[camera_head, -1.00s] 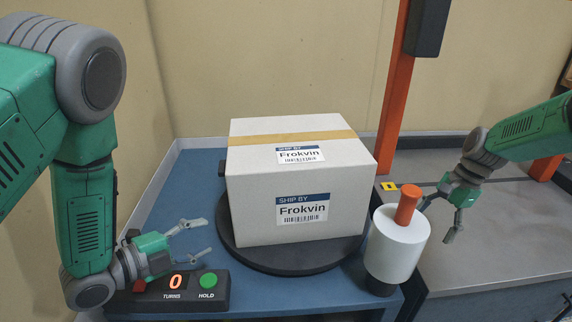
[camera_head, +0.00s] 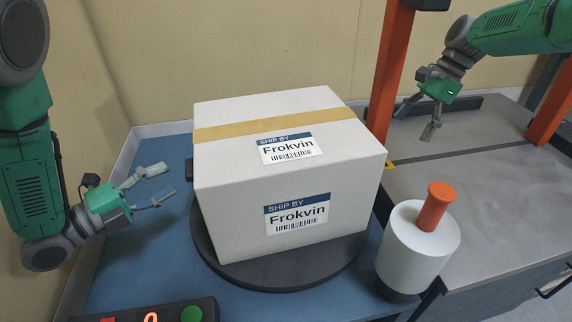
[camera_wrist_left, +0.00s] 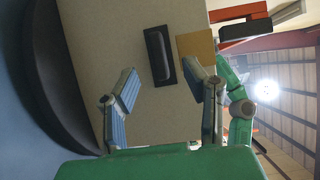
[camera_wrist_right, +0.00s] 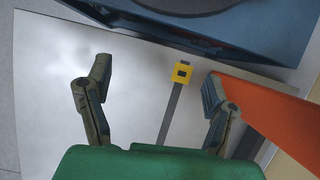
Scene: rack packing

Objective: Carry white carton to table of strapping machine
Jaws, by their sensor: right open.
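The white carton (camera_head: 285,175), with tan tape and "Frokvin" labels, sits upright on a round black turntable (camera_head: 270,277). The grey table of the strapping machine (camera_head: 480,190) is to the right, below an orange frame (camera_head: 390,85). My left gripper (camera_head: 167,182) is open and empty, left of the carton and apart from it. In the left wrist view the carton's side (camera_wrist_left: 145,110) shows a black handhold (camera_wrist_left: 160,55) beyond the open fingers. My right gripper (camera_head: 413,125) is open and empty above the strapping table. Its open fingers (camera_wrist_right: 150,85) face the tabletop in the right wrist view.
A white roll with an orange handle (camera_head: 436,207) stands at the carton's front right. A control box (camera_head: 160,312) with a green button is at the front left of the blue table (camera_head: 140,255). A yellow piece (camera_wrist_right: 183,73) sits on the dark strip across the grey tabletop.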

